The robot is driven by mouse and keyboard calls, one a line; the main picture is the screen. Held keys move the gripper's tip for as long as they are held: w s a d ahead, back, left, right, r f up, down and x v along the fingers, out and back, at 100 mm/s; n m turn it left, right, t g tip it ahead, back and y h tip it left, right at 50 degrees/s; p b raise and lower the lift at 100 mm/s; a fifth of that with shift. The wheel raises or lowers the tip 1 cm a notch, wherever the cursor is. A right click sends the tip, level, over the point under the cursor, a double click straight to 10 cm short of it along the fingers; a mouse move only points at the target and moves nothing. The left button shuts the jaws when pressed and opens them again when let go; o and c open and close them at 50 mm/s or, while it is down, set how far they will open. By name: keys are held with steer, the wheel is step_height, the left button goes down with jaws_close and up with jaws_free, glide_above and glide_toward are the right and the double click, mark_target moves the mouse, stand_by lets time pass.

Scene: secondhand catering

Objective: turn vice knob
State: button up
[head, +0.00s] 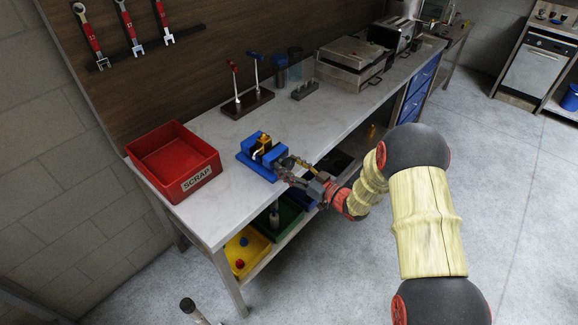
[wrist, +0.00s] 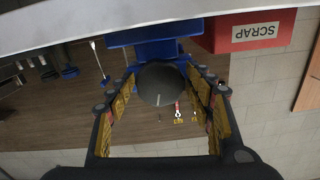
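The blue vice (head: 262,158) sits on the workbench near its front edge, with a yellow-gold piece (head: 263,143) between its jaws. My gripper (head: 288,165) is at the vice's front side, reaching in from the right. In the wrist view, the vice's round dark knob (wrist: 162,84) faces the camera, with the blue vice body (wrist: 150,40) behind it. My gripper (wrist: 161,78) has its two fingers spread, one on each side of the knob. The fingertips are close to the knob's edges; I cannot tell whether they touch it. My gripper hides the knob in the head view.
A red SCRAP bin (head: 174,160) stands left of the vice, and shows in the wrist view (wrist: 250,30). A stand with two upright levers (head: 247,103) is behind. Yellow (head: 247,252) and green bins sit below the bench (head: 225,215). Wrenches hang on the wall.

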steer(key=c, duration=0.8)
steer(key=shift+f+n+b, duration=0.15)
steer(key=shift+n+b, duration=0.35)
steer(key=shift+b, duration=0.15)
steer(key=shift+n+b, duration=0.65)
steer(key=shift+n, duration=0.35)
steer(key=o, duration=1.2)
steer(key=shift+c, duration=0.2)
